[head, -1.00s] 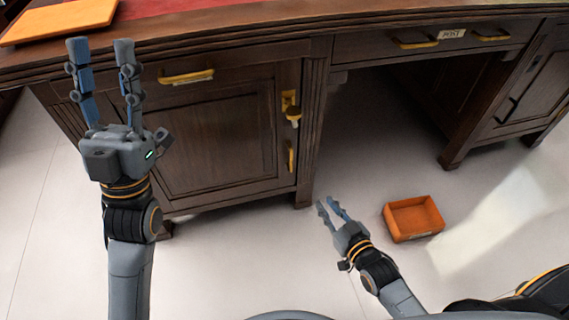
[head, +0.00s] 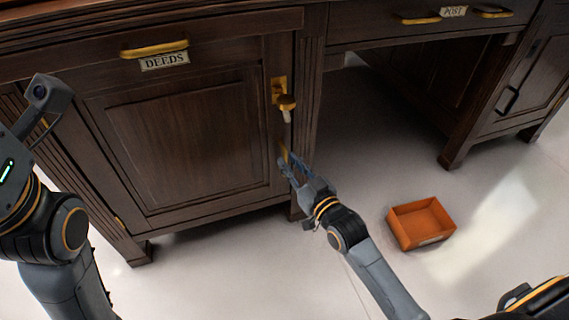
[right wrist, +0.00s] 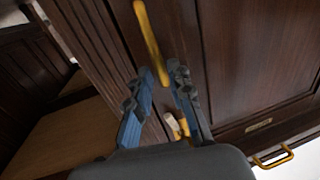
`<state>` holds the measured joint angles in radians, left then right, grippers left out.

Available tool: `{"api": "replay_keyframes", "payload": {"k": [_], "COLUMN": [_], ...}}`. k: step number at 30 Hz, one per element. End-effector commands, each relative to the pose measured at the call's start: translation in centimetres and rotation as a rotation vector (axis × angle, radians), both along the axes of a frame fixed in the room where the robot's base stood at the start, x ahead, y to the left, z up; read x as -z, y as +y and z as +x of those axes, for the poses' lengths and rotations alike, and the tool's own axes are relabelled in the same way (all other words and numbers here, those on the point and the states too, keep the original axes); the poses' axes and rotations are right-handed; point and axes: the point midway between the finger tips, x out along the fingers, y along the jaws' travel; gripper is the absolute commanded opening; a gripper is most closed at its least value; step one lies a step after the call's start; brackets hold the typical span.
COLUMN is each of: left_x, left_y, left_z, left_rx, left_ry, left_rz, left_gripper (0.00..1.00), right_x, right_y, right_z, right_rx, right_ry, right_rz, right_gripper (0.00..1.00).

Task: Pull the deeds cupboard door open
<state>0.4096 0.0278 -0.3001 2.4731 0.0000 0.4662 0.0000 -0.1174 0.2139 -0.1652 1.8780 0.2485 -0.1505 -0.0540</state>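The deeds cupboard door (head: 185,140) is a dark panelled door in the desk's left pedestal, and it looks shut. Its upright brass handle (head: 282,152) is at the door's right edge, partly hidden by my right gripper (head: 290,168). In the right wrist view the handle (right wrist: 151,42) runs down between the fingertips of my right gripper (right wrist: 161,78). The fingers are apart; contact cannot be told. A brass lock plate (head: 279,88) with a knob and a pale tag sits above the handle. Only my left gripper's body is in view at the left edge; its fingers are out of frame.
Above the door is a drawer with a brass handle (head: 153,49) and a DEEDS label (head: 164,61). An orange tray (head: 421,224) lies on the floor to the right. The kneehole is open, with another cupboard (head: 515,90) beyond.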

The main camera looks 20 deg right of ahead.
Motion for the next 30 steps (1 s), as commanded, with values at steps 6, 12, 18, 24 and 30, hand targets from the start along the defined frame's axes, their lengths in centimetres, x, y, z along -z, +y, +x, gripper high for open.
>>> {"api": "replay_keyframes", "payload": {"k": [6,12,18,24,30], "left_x": [-0.2,-0.5,-0.6,-0.6,-0.6], "left_y": [-0.1,-0.1,-0.1,-0.1,-0.1], "left_z": [-1.2,-1.4,-1.4,-1.4,-1.4], "left_rx": [-0.002,-0.003,-0.002,-0.002,-0.002], "left_ry": [-0.045,-0.052,-0.051,-0.051,-0.052], "left_rz": [0.002,0.003,0.003,0.003,0.003], "left_gripper": [0.4,0.4,0.4,0.4,0.4], "right_x": [0.1,0.0,0.0,0.0,0.0], "right_y": [0.6,0.8,0.8,0.8,0.8], "right_z": [2.6,3.1,3.1,3.1,3.0], "right_rx": [-0.001,-0.001,-0.001,-0.001,0.0], "right_ry": [-0.001,0.001,0.001,0.001,0.001], "right_rz": [0.0,0.0,0.0,0.0,0.001], "right_gripper": [0.2,0.2,0.16,0.0,0.0]}}
